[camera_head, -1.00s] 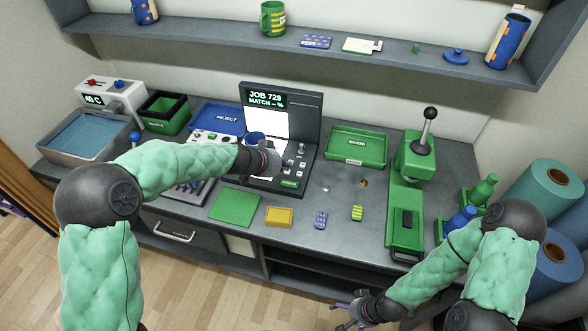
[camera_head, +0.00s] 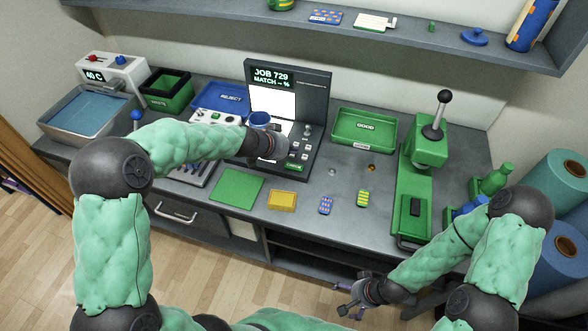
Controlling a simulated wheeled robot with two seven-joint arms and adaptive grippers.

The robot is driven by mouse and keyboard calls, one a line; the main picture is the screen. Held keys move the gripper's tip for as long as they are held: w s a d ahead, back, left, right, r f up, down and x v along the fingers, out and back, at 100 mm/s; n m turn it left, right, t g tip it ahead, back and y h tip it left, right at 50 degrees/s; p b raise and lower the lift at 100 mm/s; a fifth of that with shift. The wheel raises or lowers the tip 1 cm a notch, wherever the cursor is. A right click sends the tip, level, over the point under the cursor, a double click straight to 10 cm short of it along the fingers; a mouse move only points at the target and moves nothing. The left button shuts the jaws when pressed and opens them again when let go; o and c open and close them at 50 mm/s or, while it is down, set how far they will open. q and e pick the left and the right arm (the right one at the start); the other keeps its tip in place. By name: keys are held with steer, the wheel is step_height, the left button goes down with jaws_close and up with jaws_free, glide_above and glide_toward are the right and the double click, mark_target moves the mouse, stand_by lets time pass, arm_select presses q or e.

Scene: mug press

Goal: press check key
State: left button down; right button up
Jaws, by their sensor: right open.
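The check station (camera_head: 313,100) stands at the middle back of the bench, its dark screen reading "JOB 729 MATCH -- %" above a bright white panel. A green key (camera_head: 294,167) sits at the front of its base, below several small keys and knobs. A blue mug (camera_head: 260,120) is at the station's left side, in front of the white panel. My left gripper (camera_head: 278,148) is beside the mug over the station's base; its fingers are too small and hidden to read. My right gripper (camera_head: 350,300) is open and empty, low in front of the bench.
A green GOOD tray (camera_head: 365,141) is right of the station, and a green lever press (camera_head: 428,150) stands beyond it. A blue REJECT tray (camera_head: 222,98) is at left. A green mat (camera_head: 236,188), a yellow block (camera_head: 282,201) and two small patterned pieces lie in front.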

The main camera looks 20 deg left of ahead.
mark_target(291, 167)
arm_select(q)
step_height(291, 167, down, 4)
steer(key=shift+r+b, duration=0.2)
steer(key=shift+b, duration=1)
steer(key=shift+f+b, duration=0.8)
steer(key=shift+b, duration=0.15)
steer(key=shift+f, duration=0.1)
steer(key=shift+f+b, duration=0.3)
steer(key=shift+b, duration=0.4)
steer(key=shift+f+b, duration=0.45)
steer(key=shift+b, duration=0.15)
stand_by(0.3)
stand_by(0.4)
steer(key=shift+r+p, duration=0.55)
steer(key=shift+r, duration=0.35)
steer(key=shift+r+p, duration=1.85)
steer(key=shift+r, duration=0.6)
